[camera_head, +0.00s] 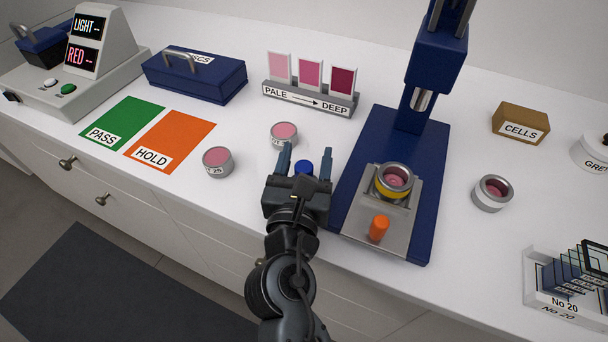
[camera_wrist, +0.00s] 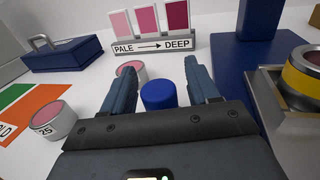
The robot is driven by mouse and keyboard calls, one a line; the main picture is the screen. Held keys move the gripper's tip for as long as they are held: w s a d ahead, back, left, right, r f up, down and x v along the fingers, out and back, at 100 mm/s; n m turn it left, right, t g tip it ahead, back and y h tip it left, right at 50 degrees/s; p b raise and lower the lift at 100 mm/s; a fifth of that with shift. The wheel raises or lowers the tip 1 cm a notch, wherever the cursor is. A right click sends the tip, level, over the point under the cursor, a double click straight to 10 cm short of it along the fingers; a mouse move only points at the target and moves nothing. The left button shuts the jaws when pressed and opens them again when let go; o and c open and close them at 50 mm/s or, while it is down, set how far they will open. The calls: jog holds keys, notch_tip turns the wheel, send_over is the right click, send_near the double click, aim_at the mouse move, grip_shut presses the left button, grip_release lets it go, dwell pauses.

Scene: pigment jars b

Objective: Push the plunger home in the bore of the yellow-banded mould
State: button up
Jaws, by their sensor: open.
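The yellow-banded mould (camera_head: 394,195) is a metal ring on the press's metal plate, with pink inside. It also shows at the right edge of the wrist view (camera_wrist: 304,75). A blue cylinder (camera_head: 304,166), perhaps the plunger, stands on the counter left of the press. It also shows in the wrist view (camera_wrist: 158,95). My gripper (camera_head: 305,156) is open around the blue cylinder, a finger on either side. In the wrist view, gaps show between it and both fingers. The cylinder's lower part is hidden.
The blue press (camera_head: 436,62) rises behind the mould; an orange knob (camera_head: 379,229) stands before it. Another metal ring (camera_head: 492,193) sits right. Two pink-filled tins (camera_head: 218,162) (camera_head: 284,135) stand left and behind my gripper. A colour-swatch stand (camera_head: 310,98) is at the back.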

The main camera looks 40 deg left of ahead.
jog(key=shift+c, duration=0.2)
grip_shut()
dwell(0.3)
